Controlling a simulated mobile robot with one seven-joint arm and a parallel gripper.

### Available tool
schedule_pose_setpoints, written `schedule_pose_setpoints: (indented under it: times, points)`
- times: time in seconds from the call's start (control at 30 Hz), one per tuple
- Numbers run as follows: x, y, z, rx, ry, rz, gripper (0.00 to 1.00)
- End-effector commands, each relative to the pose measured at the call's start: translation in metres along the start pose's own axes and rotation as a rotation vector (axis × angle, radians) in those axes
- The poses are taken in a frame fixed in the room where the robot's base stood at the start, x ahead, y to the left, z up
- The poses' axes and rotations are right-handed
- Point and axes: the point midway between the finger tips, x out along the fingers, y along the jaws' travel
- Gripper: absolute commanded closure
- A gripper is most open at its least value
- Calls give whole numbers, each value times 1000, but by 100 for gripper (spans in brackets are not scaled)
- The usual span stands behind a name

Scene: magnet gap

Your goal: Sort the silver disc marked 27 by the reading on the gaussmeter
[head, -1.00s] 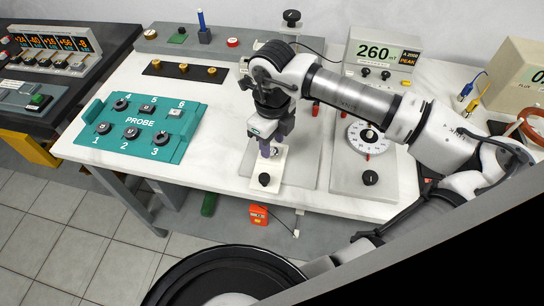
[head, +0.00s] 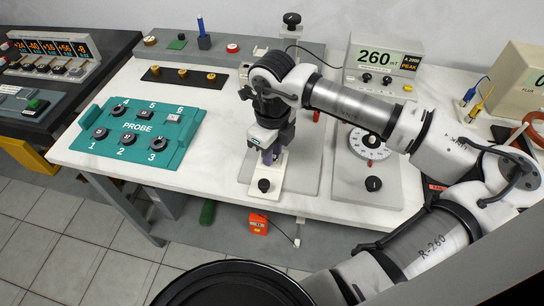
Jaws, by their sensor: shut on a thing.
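My gripper (head: 269,156) points down over the white strip (head: 268,172) of a grey fixture at the bench's front. The teal PROBE tray (head: 140,124) lies left of my gripper, with dark round pieces at several numbered places and a paler piece at 6.
A black knob (head: 264,186) sits on the strip in front of my gripper. A white dial (head: 368,142) stands to its right. A black plate with brass knobs (head: 183,74) lies behind the tray. Orange-lit displays (head: 57,53) stand on the left bench. White bench top is free between tray and fixture.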

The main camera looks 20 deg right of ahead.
Motion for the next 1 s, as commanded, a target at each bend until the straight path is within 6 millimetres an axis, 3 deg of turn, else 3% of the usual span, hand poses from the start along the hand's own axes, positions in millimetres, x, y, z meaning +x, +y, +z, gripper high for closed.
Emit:
schedule_pose_setpoints:
  times: [0.6, 1.0]
  points:
    - [-47, 0, 0, 0, 0, -2, 94]
    - [-49, 0, 0, 0, 0, 0, 94]
